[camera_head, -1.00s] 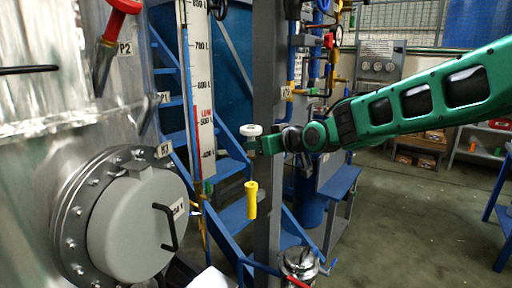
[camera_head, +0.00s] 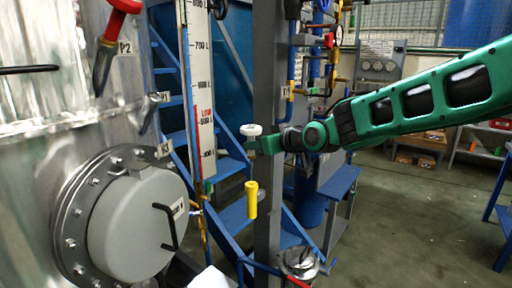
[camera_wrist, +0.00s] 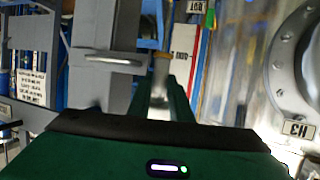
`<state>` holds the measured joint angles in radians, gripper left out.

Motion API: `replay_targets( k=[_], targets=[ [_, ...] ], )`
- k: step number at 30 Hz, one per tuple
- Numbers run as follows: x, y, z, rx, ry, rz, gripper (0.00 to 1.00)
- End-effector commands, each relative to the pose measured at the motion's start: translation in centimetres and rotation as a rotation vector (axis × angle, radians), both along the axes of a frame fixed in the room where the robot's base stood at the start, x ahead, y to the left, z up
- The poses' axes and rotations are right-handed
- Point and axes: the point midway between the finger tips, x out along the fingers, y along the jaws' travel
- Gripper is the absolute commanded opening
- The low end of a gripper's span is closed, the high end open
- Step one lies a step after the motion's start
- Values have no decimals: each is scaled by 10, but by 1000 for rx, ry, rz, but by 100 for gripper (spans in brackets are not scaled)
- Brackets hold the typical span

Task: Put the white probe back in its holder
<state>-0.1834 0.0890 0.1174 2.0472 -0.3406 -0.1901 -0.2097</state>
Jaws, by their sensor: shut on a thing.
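The white probe's round white head (camera_head: 251,130) stands just above the fingertips of my gripper (camera_head: 254,146) in the head view. My gripper is shut on the probe, in front of the grey post. The probe's lower part is mostly hidden by the fingers. A yellow tube with a wider top (camera_head: 251,200), which looks like the holder, is upright below my gripper, with a clear gap between them. In the wrist view my gripper (camera_wrist: 163,85) points away from the camera, and what lies between its fingers is blurred.
The grey post (camera_head: 266,180) stands right behind the gripper. A large metal tank with a round flanged hatch (camera_head: 140,225) fills the left. A level scale (camera_head: 201,90) and blue stairs (camera_head: 235,215) are behind. A small metal vessel (camera_head: 299,263) is low down.

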Motion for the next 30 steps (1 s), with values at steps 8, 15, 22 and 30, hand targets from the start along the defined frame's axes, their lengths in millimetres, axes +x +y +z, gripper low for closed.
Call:
replay_targets(
  k=[8, 15, 22, 30],
  targets=[
    [0, 0, -2, 0, 0, 0, 0],
    [0, 0, -8, -1, 1, 0, 0],
    [0, 0, -12, 0, 0, 0, 0],
    [0, 0, -18, 0, 0, 0, 0]
  ],
)
